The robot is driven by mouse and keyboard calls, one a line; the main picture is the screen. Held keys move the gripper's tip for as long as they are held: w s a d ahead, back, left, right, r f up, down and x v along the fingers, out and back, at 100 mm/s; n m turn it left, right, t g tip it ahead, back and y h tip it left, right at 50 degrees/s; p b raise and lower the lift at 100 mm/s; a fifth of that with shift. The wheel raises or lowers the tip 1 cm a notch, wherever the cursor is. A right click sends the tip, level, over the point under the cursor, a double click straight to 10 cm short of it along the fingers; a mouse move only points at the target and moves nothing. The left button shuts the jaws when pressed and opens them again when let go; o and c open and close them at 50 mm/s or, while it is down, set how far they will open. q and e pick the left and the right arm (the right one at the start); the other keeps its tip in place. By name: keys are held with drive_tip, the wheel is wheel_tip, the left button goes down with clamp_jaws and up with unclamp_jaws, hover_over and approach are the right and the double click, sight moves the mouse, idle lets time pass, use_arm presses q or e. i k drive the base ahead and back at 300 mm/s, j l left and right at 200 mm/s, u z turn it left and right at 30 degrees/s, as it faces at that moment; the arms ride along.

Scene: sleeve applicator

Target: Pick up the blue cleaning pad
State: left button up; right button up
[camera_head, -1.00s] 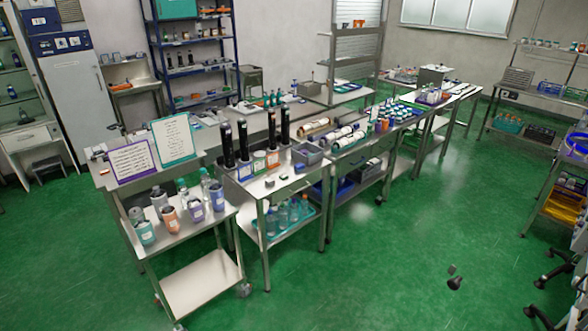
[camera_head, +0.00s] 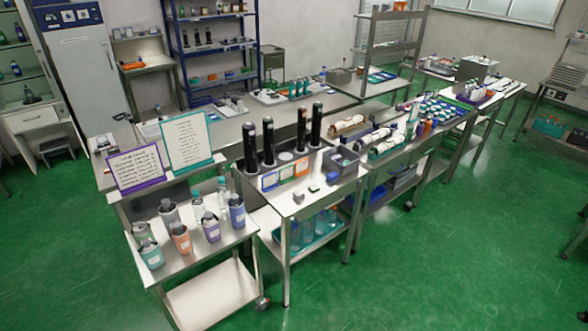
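A small blue item (camera_head: 333,178) lies on the steel table (camera_head: 330,200), just in front of a grey bin (camera_head: 342,162). It may be the blue cleaning pad, but it is too small to tell. Two other small blocks lie nearby on the same table: a grey one (camera_head: 298,197) and a dark green one with a pale top (camera_head: 314,189). Neither of my grippers shows in the head view.
Several tall black cylinders stand in a holder (camera_head: 286,172) with coloured labels behind the small blocks. A lower cart (camera_head: 190,262) with coloured cups stands at front left. Two framed signs (camera_head: 138,168) stand behind it. Green floor (camera_head: 440,250) is open at right.

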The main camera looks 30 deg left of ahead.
sight(333, 176)
drive_tip(key=i+j, duration=0.2)
drive_tip(key=i, duration=0.25)
drive_tip(key=i+j+z, duration=0.1)
drive_tip(key=i, duration=0.3)
drive_tip(key=j, duration=0.1)
